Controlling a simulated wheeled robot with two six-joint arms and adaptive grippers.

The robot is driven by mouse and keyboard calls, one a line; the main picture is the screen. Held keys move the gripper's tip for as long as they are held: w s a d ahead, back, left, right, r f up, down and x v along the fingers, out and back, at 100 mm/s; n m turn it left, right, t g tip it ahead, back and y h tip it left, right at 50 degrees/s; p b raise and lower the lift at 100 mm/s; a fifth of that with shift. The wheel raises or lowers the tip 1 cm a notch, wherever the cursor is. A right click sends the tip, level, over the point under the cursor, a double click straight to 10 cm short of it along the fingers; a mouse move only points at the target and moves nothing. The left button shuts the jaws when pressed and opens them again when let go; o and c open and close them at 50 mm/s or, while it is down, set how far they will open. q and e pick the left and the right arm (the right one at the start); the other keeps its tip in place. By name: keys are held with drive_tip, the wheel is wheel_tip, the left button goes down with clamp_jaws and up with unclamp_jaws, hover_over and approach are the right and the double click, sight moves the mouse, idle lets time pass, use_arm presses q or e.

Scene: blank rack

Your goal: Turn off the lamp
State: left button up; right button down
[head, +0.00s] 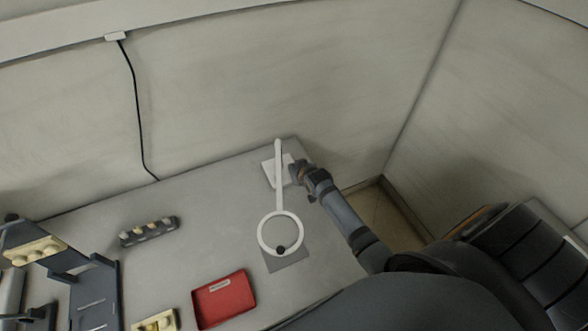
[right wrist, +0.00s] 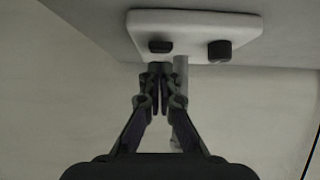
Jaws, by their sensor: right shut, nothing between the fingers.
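The lamp (head: 279,190) is white, with a ring-shaped head (head: 262,240) on a thin stem above the table. I cannot tell whether the ring is lit. Its flat white base (head: 268,174) sits near the table's back right corner. In the right wrist view the base (right wrist: 190,22) carries a small black button (right wrist: 160,46) and a larger dark knob (right wrist: 219,50), with the grey stem (right wrist: 181,72) between them. My right gripper (head: 294,172) is at the right side of the base. Its shut, empty fingertips (right wrist: 158,72) appear just below the small button; contact is unclear. My left gripper is out of view.
A red tray (head: 224,299) lies near the front of the grey table (head: 190,225). A dark rack with several pieces (head: 148,232) and a dark machine (head: 92,290) stand to the left. Walls close in behind and at right. A black cable (head: 136,105) hangs on the back wall.

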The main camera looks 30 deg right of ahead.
drive_tip(key=shift+r, duration=0.1)
drive_tip(key=r+p, duration=0.4)
drive_tip(key=shift+w+d+r+p, duration=0.1)
drive_tip(key=shift+w+r+p, duration=0.2)
drive_tip(key=shift+w+r, duration=0.1)
drive_tip(key=shift+s+r+b, duration=0.2)
drive_tip(key=shift+s+b, duration=0.3)
drive_tip(key=shift+s, duration=0.15)
drive_tip(key=s+r, duration=0.4)
drive_tip(key=r, duration=0.2)
drive_tip(key=shift+s+a+r+b, duration=0.25)
drive_tip(key=shift+s+r+b, duration=0.1)
drive_tip(key=shift+s+b, duration=0.05)
